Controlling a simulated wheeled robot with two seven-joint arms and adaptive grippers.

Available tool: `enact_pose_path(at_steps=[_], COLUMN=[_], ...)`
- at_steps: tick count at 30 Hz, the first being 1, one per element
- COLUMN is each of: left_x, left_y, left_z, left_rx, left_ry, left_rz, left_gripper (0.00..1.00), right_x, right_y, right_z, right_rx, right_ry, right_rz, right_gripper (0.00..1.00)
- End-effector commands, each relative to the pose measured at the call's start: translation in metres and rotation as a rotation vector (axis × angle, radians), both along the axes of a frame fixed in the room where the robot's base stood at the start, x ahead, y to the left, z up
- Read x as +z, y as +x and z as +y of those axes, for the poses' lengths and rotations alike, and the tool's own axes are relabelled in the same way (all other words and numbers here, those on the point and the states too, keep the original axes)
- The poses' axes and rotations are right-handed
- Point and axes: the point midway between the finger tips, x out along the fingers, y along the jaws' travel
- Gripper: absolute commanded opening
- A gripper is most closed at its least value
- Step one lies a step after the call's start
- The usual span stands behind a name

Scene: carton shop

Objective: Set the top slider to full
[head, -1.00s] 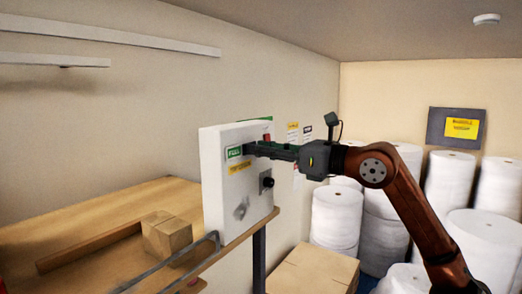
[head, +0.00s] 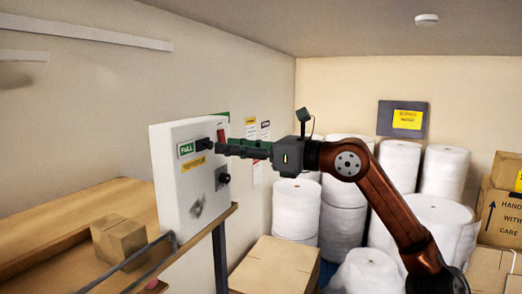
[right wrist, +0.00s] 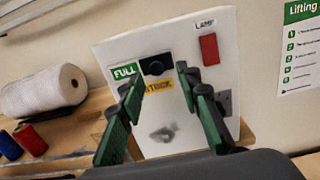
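A white control panel (head: 180,200) stands on the shelf edge. Its upper black slider knob (head: 204,144) sits right beside the green FULL label (head: 186,149), and shows there in the right wrist view too (right wrist: 152,67). A yellow label is below it. My left gripper is out of view.
A small carton (head: 118,240) lies on the wooden shelf at left. White rolls (head: 345,190) and cartons (head: 275,268) stand behind and below my right arm.

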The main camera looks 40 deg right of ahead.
Motion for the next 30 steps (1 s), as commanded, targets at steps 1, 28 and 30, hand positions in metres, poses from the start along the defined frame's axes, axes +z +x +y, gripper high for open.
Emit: enact_pose_path(at_steps=[1, 28, 30], left_x=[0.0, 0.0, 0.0], left_y=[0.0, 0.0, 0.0], left_z=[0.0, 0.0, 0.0], left_rx=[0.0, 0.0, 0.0], left_ry=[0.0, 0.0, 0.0], left_rz=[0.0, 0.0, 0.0], left_gripper=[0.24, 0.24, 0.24], right_x=[-0.001, 0.0, 0.0], right_y=[-0.002, -0.069, -0.069], right_z=[-0.001, -0.028, -0.028], right_rx=[-0.002, 0.0, 0.0], right_ry=[-0.002, -0.001, -0.001], right_rz=[0.003, 0.0, 0.0], right_gripper=[0.31, 0.31, 0.31])
